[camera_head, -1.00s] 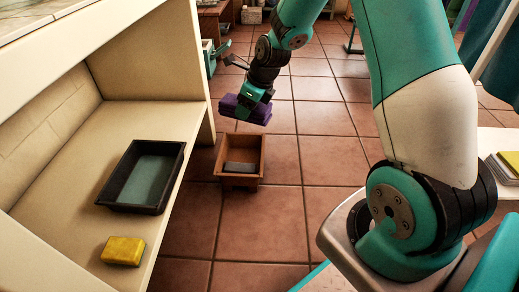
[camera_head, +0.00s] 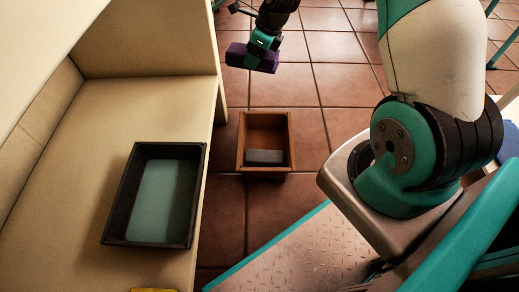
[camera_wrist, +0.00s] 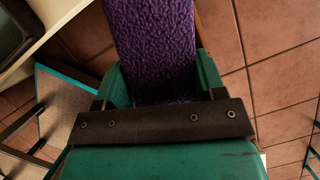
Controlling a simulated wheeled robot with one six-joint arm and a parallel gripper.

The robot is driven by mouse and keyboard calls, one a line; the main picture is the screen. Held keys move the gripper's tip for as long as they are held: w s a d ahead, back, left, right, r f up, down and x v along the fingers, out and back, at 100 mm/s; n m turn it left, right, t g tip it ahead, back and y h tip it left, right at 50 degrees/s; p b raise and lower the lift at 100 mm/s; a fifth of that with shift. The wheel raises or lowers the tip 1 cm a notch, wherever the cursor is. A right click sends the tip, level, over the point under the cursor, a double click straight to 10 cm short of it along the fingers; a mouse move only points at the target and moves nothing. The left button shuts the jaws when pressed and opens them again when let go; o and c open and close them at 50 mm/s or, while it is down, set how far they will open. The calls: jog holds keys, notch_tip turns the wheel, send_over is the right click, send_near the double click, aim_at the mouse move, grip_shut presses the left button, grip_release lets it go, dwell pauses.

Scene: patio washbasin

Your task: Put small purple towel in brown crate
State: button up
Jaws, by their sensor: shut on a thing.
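The small purple towel (camera_head: 251,59) is held in my gripper (camera_head: 262,54), which is shut on it. In the wrist view the towel (camera_wrist: 152,45) stretches out between the two teal fingers of my gripper (camera_wrist: 157,85). The brown crate (camera_head: 243,143) stands on the tiled floor, open at the top, with a dark grey block (camera_head: 264,156) inside. In the head view the towel appears above and beyond the crate, apart from it. How high it hangs is hard to tell.
A cream shelf (camera_head: 75,130) at left holds a black tray (camera_head: 122,205) with a blue-green bottom. A yellow block (camera_head: 153,290) shows at the bottom edge. The shelf's upright wall stands just left of the towel. Tiled floor (camera_head: 315,95) is clear right of the crate.

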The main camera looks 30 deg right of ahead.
jog(key=d+f+n+y+b, duration=0.15)
jog(key=f+b, duration=0.25)
jog(key=f, duration=0.6)
jog(key=d+f+n+h+b, duration=0.1)
jog(key=d+f+n+b, duration=0.2)
jog(key=f, duration=0.7)
jog(key=m+b, duration=0.1)
jog(key=b, duration=0.8)
send_over(263, 140)
jog(key=d, duration=0.2)
jog(key=shift+g+y, duration=0.25)
jog(key=shift+g, duration=0.15)
jog(key=f, duration=0.9)
jog(key=s+f, duration=0.1)
jog(key=f, duration=0.4)
jog(key=shift+a+f, duration=0.2)
jog(key=shift+f, duration=0.05)
notch_tip(263, 140, down, 5)
jog(key=b, duration=0.3)
jog(key=shift+b, duration=0.4)
jog(key=shift+r, duration=0.1)
jog(key=o, duration=1.1)
jog(key=shift+c, duration=0.2)
